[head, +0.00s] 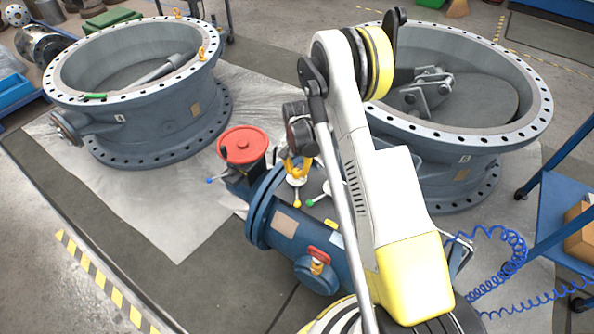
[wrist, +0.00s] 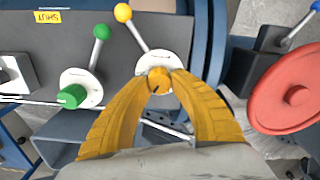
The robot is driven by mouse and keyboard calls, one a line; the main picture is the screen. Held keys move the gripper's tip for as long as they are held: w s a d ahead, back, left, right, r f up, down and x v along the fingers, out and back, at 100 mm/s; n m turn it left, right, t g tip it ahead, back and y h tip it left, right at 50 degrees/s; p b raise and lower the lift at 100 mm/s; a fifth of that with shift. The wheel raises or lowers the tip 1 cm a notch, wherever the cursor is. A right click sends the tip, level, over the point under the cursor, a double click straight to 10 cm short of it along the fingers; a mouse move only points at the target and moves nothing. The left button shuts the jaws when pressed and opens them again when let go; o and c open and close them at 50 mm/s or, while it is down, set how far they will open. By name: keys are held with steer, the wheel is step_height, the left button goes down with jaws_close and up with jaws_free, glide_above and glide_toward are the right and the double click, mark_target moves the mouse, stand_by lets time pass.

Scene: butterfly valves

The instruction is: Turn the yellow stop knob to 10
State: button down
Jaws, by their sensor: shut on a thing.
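The yellow stop knob (wrist: 159,80) sits on a white dial plate (wrist: 172,62) on a dark grey panel, with a dark mark on its face. A thin lever with a yellow ball (wrist: 122,13) runs from this dial to the upper left in the wrist view. My gripper (wrist: 158,82) is shut on the yellow knob, one orange finger on each side. In the head view my gripper (head: 297,168) reaches down to the panel and hides the knob; the yellow ball (head: 296,203) shows below it. I cannot read the dial's numbers.
A green knob (wrist: 73,96) with a green-ball lever (wrist: 101,31) is left of the yellow one in the wrist view. A red handwheel (wrist: 290,92) is close on the right. Large valve bodies (head: 150,125) stand around; a blue cart (head: 560,215) is at right.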

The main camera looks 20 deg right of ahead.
mark_target(297, 170)
steer(key=c, duration=1.1)
jaws_free()
step_height(297, 170, up, 12)
steer(key=shift+r, duration=0.1)
